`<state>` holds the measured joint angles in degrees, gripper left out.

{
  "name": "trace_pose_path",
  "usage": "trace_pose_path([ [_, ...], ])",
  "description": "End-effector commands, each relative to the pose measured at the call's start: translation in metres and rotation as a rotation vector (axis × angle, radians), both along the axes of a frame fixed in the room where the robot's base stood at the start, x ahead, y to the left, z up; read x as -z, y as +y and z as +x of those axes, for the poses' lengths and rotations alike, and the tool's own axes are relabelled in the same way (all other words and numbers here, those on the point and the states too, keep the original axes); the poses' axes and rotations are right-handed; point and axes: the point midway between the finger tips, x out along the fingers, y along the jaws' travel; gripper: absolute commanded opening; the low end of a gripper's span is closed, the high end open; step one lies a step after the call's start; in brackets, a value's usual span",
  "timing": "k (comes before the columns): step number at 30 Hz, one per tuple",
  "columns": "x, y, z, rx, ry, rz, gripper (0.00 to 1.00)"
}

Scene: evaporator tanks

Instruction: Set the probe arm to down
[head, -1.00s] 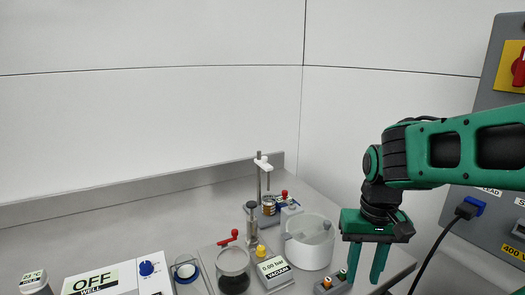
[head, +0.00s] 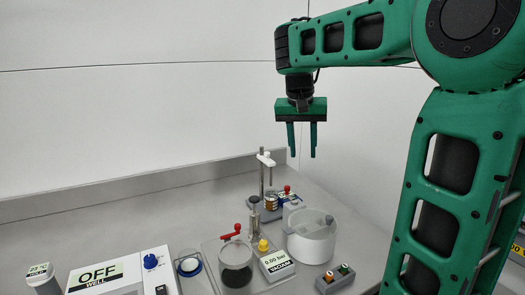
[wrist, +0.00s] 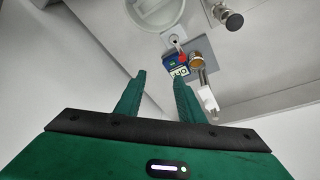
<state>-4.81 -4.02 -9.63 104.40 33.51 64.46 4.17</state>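The probe stand is a thin upright metal post (head: 262,182) with a white probe arm (head: 266,160) near its top, toward the back of the bench. The probe arm sits high, above a small amber-filled cup (head: 271,200). In the wrist view a white piece that looks like the probe arm (wrist: 207,98) lies just right of the fingers, with the cup (wrist: 195,61) beyond. My gripper (head: 302,154) is above and to the right of the post in the head view, fingers pointing down, apart and empty. The fingers also show in the wrist view (wrist: 160,78).
A blue unit with a red knob (wrist: 177,66) stands beside the cup. A white round vessel (head: 312,240), a dark-filled glass jar (head: 236,268), a vacuum display (head: 277,264) and a two-button box (head: 335,278) stand in front. A low back ledge (head: 140,190) runs along the wall.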

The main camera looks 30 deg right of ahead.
Motion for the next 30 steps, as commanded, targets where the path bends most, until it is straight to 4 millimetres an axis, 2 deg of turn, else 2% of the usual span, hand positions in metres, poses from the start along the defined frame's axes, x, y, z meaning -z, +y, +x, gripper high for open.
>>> trace_pose_path([
  [1, -0.012, 0.013, 0.029, 0.004, -0.025, -0.01, 0.35],
  [3, -0.027, 0.028, 0.059, 0.02, -0.057, -0.017, 0.35],
  [6, -0.042, 0.047, 0.089, 0.038, -0.094, -0.022, 0.35],
  [9, -0.051, 0.061, 0.107, 0.05, -0.119, -0.021, 0.35],
  [13, -0.053, 0.069, 0.118, 0.055, -0.132, -0.019, 0.35],
  [17, -0.043, 0.066, 0.121, 0.057, -0.131, -0.02, 0.35],
  [30, 0.025, 0.047, 0.14, 0.057, -0.131, -0.019, 0.35],
])
